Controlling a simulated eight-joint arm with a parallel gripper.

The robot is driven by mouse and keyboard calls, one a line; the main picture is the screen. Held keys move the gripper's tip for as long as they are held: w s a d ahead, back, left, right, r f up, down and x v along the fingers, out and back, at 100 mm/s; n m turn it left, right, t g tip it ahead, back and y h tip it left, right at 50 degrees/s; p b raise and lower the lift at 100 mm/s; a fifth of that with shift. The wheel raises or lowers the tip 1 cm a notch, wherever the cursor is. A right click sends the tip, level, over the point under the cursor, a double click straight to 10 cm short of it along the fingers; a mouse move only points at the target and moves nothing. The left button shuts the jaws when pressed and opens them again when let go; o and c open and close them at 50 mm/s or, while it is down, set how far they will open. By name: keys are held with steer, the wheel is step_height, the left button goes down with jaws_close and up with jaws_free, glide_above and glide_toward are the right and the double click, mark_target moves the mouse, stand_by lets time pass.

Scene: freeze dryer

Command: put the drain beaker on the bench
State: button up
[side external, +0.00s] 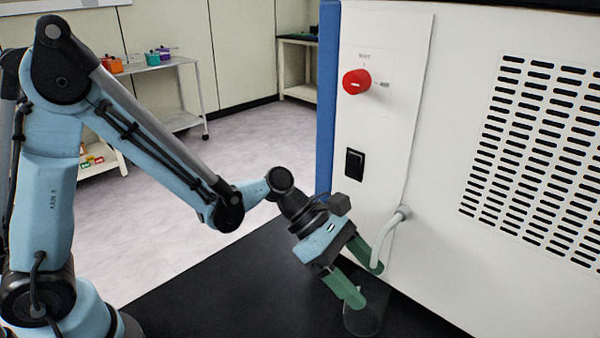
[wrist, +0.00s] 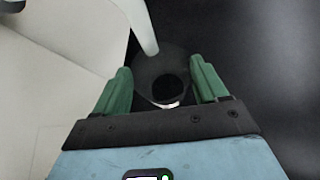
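The drain beaker (side external: 362,322) is a clear, dark-looking glass at the lower edge of the side view, on or just above the black surface beside the machine. It also shows in the wrist view (wrist: 147,70), seen from above between my two green fingers. My gripper (side external: 368,284) points down at the beaker, its fingers spread wide. In the wrist view my gripper (wrist: 162,84) has one finger on each side of the beaker; I cannot tell whether they touch it. The pale drain hose (side external: 384,240) curves down from the machine near the fingers and beaker.
The white freeze dryer (side external: 440,190) stands close on the right, with a red knob (side external: 356,81) and a black switch (side external: 354,163). The black bench (side external: 240,285) is clear to the left of the gripper. A shelf with small pots (side external: 153,58) is far behind.

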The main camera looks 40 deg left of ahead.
steer(key=o, duration=0.4)
steer(key=shift+o, duration=0.2)
steer(key=shift+r, duration=0.1)
steer(key=v, duration=1.1)
steer(key=s+a+m+t+y, duration=0.2)
steer(key=a+m+y, duration=0.3)
steer(key=m, duration=0.5)
steer(key=s+a+m+t+y, duration=0.3)
steer(key=a+m+y, duration=0.2)
steer(key=m, duration=0.5)
steer(key=shift+s+a+f, duration=0.25)
steer(key=shift+s+a, duration=0.15)
steer(key=shift+a, duration=0.9)
